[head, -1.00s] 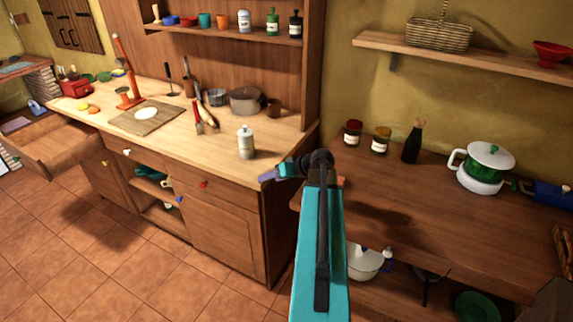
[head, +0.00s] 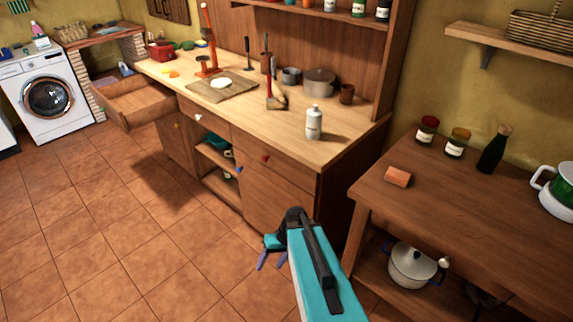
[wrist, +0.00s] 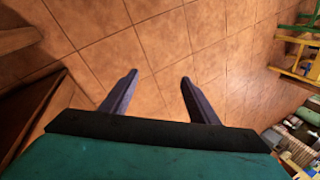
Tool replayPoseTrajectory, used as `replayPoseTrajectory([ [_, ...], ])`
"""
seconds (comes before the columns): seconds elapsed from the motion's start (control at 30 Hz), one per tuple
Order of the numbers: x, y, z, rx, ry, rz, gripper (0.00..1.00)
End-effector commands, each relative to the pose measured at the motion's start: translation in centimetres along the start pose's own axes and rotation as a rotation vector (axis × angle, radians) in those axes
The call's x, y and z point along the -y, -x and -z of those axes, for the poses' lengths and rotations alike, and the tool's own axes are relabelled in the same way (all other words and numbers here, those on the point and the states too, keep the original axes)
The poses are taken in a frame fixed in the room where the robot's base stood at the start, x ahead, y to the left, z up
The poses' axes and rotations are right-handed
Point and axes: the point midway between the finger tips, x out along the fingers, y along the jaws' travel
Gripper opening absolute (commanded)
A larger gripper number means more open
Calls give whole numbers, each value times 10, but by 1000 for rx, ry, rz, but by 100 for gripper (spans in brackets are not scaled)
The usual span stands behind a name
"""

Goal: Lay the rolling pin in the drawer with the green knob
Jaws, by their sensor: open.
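My gripper (head: 271,262) is open and empty, low over the tiled floor in front of the counter in the head view. In the wrist view its two fingers (wrist: 159,82) are apart with only floor tiles between them. A wooden drawer (head: 147,101) stands pulled open at the left end of the counter; its knob does not show. A closed drawer has a white knob (head: 198,117) and another a red knob (head: 264,158). I see no green knob. I cannot make out a rolling pin for certain in either view.
The counter (head: 262,121) holds a white bottle (head: 314,122), a cutting board (head: 221,90) and pots. A side table (head: 455,215) with jars, a dark bottle and an orange block (head: 398,176) stands at right. A washing machine (head: 48,95) is far left. The floor between is clear.

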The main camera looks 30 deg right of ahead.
Motion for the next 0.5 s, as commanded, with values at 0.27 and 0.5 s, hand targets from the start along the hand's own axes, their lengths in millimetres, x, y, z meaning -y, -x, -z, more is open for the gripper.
replayPoseTrajectory([
  [0.27, 23, -84, -84, 220, 39, -110, 55],
  [0.5, 25, -134, -158, 381, 82, -238, 55],
])
